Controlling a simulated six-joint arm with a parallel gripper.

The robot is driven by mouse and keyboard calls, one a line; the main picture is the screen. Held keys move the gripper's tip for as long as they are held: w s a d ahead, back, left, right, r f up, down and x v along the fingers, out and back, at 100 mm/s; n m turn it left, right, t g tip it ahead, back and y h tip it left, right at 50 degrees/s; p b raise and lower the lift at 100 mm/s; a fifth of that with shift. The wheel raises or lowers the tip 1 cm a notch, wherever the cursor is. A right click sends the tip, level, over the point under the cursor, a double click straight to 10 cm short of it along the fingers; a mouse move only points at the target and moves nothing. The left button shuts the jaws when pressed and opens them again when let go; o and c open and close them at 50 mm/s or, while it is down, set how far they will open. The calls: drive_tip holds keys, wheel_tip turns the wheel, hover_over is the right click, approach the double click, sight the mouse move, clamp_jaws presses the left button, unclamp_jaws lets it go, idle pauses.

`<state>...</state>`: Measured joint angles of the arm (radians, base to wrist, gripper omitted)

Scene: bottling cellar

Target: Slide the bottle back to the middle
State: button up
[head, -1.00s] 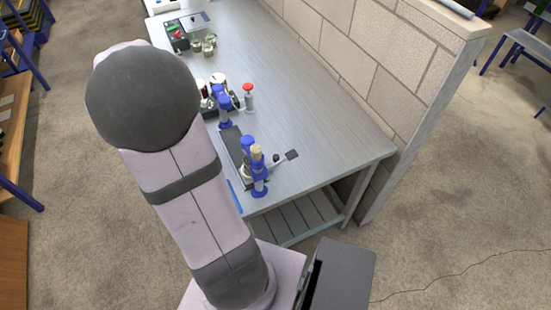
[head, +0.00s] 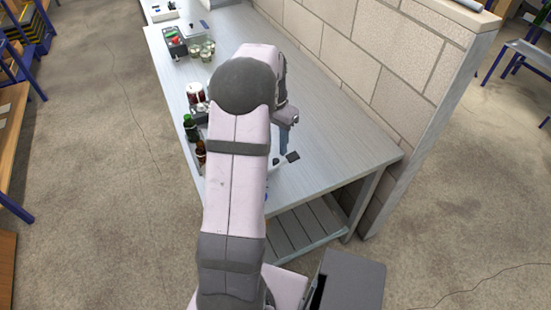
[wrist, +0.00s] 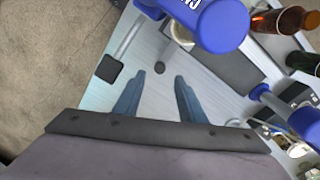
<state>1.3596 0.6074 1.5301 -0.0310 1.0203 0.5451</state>
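An amber bottle (wrist: 283,20) and a green bottle (wrist: 303,63) stand at the right of the wrist view. In the head view, the green bottle (head: 190,127) and the brown one (head: 200,152) stand along the table's left edge, left of my arm. I cannot tell which bottle the task means. My gripper (wrist: 160,76) is open and empty, its two blue fingers apart above the table. In the head view my arm hides most of the workspace.
A blue-headed bench device (wrist: 222,24) stands close beyond the fingers, with a pale round rim partly under it. A dark square pad (wrist: 109,68) on a lever is at left. The grey table (head: 340,140) is clear toward the brick wall (head: 350,50).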

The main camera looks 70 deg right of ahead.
sight(276, 160)
drive_tip(key=shift+s+f+p, duration=0.1)
drive_tip(key=shift+f+p, duration=0.85)
drive_tip(key=shift+f, duration=2.55)
clamp_jaws()
